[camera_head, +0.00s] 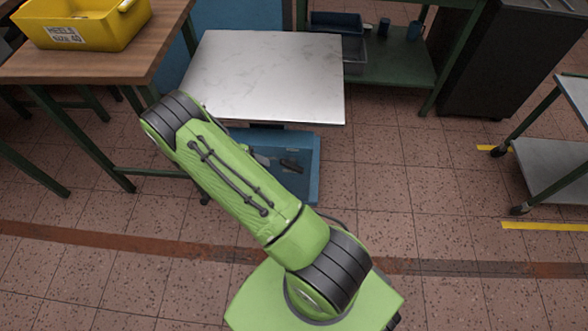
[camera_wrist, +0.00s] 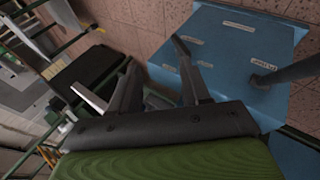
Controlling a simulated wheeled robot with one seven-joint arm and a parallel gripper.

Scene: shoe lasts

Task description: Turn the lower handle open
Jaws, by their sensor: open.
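A blue cabinet (camera_head: 305,143) stands under a white marble-patterned top, partly hidden behind my arm in the head view. A dark lever-like handle (camera_head: 291,165) shows on its blue part. In the wrist view a blue panel (camera_wrist: 225,60) with several small white labels fills the upper right. A dark handle (camera_wrist: 285,74) sticks out from this panel toward the right edge. I cannot tell whether this is the lower handle. My gripper (camera_wrist: 154,52) is open, with its fingers apart and left of the handle; nothing shows between them.
A wooden workbench (camera_head: 95,60) with a yellow bin (camera_head: 85,22) stands at the left. A green shelf (camera_head: 385,70) with dark trays is behind the white top (camera_head: 270,75). A grey cart (camera_head: 555,160) is at the right. The tiled floor between is clear.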

